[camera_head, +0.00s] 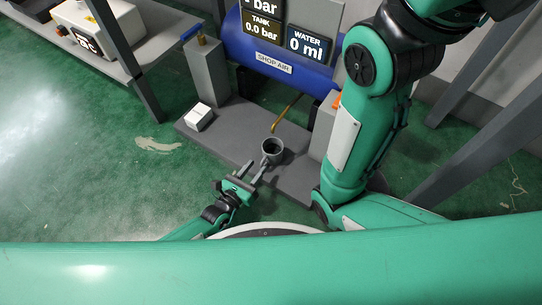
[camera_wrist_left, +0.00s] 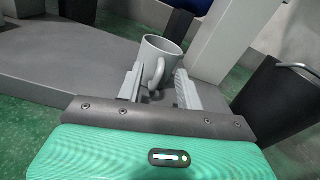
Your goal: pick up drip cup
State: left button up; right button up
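The drip cup (camera_head: 272,146) is a grey mug standing upright on the grey base of the air tank, close to a thin brass pipe. In the left wrist view the cup (camera_wrist_left: 165,50) has its handle facing my gripper. My left gripper (camera_head: 254,171) is open just in front of the cup. In the left wrist view the fingers of my left gripper (camera_wrist_left: 157,82) stand apart on either side of the handle, with a gap on both sides. My right gripper is not in view.
The grey base (camera_head: 232,137) carries a small white box (camera_head: 198,117) and a grey post (camera_head: 207,75). The blue tank (camera_head: 270,55) with its displays is behind the cup. The brass pipe (camera_head: 287,112) comes down close to the cup.

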aim_at(261, 164)
pick_arm(q)
jog(key=shift+w+d+f+b, duration=0.2)
jog(key=shift+w+d+b, duration=0.1)
jog(key=shift+w+d, duration=0.15)
jog(key=shift+w+d+f+b, duration=0.15)
jog(key=shift+w+d+b, duration=0.2)
jog(key=shift+w, duration=0.1)
jog(key=shift+w+d+r, duration=0.15)
jog(key=shift+w+d, duration=0.15)
jog(key=shift+w, duration=0.1)
grip_shut()
